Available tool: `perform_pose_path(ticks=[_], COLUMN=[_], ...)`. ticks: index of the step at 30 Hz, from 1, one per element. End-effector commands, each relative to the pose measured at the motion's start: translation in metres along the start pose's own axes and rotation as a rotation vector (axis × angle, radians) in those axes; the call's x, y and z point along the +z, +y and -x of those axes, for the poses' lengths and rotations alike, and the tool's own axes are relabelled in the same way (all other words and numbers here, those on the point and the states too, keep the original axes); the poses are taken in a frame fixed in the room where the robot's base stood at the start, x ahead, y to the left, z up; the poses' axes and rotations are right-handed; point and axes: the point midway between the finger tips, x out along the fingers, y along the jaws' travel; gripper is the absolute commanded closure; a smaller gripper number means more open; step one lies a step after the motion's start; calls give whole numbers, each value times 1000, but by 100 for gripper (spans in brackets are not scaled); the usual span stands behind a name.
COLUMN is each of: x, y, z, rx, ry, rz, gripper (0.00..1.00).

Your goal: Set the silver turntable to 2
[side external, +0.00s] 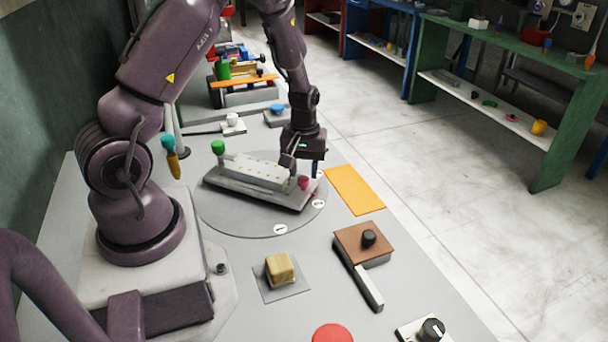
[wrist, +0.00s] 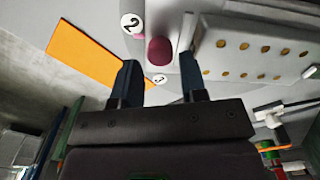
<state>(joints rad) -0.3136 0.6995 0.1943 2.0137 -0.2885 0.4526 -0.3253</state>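The silver turntable (side external: 236,222) is a flat round disc in the side external view. A long silver block with rows of yellowish dots (side external: 255,172) lies across it, with a pink knob (side external: 303,183) at its right end and a green knob (side external: 218,147) at its far left end. In the wrist view, round labels "2" (wrist: 132,22) and "3" (wrist: 160,78) lie on either side of the pink knob (wrist: 160,50). My gripper (side external: 303,171) is open just above the pink knob. In the wrist view its fingers (wrist: 159,62) stand apart, with gaps either side of the knob.
An orange mat (side external: 355,189) lies right of the turntable. In front are a yellow block on a grey pad (side external: 280,268), a brown-topped press with a lever (side external: 363,245), a red disc (side external: 332,334) and a black dial (side external: 431,329). Coloured items stand behind.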

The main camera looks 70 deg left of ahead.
Motion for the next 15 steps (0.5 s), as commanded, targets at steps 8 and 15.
perform_pose_path(ticks=[8, 15], x=[0, 0], y=[1, 1], z=[64, 99], rx=[5, 3], ry=[5, 3], rz=[-4, -2], gripper=[61, 61])
